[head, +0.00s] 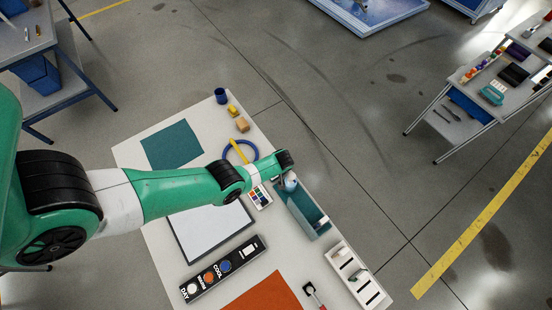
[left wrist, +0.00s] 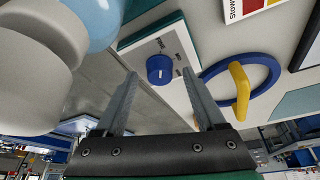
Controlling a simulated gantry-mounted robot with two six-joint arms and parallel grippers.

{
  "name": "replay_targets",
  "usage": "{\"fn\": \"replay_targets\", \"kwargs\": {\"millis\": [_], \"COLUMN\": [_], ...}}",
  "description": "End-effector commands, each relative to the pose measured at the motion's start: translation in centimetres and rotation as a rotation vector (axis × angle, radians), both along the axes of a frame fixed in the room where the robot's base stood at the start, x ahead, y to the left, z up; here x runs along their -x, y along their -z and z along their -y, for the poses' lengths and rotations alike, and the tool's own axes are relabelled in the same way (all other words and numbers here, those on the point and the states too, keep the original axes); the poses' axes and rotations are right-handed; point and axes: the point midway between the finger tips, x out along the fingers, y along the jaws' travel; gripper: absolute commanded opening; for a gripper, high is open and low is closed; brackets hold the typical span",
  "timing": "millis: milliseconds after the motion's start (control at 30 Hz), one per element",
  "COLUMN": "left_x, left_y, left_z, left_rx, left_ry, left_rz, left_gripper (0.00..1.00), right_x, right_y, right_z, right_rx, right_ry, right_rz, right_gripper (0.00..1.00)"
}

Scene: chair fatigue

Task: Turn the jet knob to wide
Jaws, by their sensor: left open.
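The jet knob, a round blue knob (left wrist: 159,69) with a small white mark, sits on a pale panel (left wrist: 140,52) with teal sides in the left wrist view. Small dark lettering lies around the knob, too small to read, so I cannot tell its setting. My left gripper (left wrist: 160,74) is open. The knob shows in the gap between its fingertips, apparently beyond them, with neither finger clearly touching it. In the head view my left wrist (head: 286,165) is over the table near the teal bin (head: 312,225), and the knob is hidden. My right gripper is in neither view.
A light blue ball-like part (left wrist: 95,22) with white cylinders is close at the left wrist view's left. A blue ring with a yellow bar (left wrist: 240,90) lies right of the knob. A colour card (head: 259,196) and a black switch panel (head: 222,268) lie on the table.

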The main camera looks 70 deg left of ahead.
Motion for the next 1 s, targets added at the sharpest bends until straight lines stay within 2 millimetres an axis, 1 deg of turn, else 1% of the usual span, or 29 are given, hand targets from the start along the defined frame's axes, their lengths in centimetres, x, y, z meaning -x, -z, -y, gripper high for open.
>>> {"fn": "replay_targets", "kwargs": {"millis": [33, 300, 367, 400, 567, 700, 1000], "left_x": [-0.05, -0.05, -0.05, -0.05, -0.04, -0.04, 0.01], "left_y": [0.35, 0.25, 0.25, 0.25, 0.26, 0.27, 0.27], "left_z": [-0.13, -0.18, -0.17, -0.17, -0.17, -0.16, -0.16], "left_rx": [0.000, 0.000, 0.000, 0.000, 0.000, 0.000, 0.000], "left_ry": [-0.001, -0.001, -0.001, -0.001, -0.001, -0.001, 0.012], "left_rz": [0.001, 0.001, 0.001, 0.001, 0.001, 0.001, 0.000], "left_gripper": [0.72, 0.72, 0.61, 0.54, 0.25, 0.00, 0.00], "right_x": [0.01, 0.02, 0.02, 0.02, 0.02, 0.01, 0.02], "right_y": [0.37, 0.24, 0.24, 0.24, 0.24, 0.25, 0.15], "right_z": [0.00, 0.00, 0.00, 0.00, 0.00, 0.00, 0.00], "right_rx": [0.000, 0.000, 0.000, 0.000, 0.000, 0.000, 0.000], "right_ry": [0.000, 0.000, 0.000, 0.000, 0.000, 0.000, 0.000], "right_rz": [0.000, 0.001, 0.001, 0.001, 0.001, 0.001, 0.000], "right_gripper": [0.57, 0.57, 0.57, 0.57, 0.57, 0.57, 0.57]}}
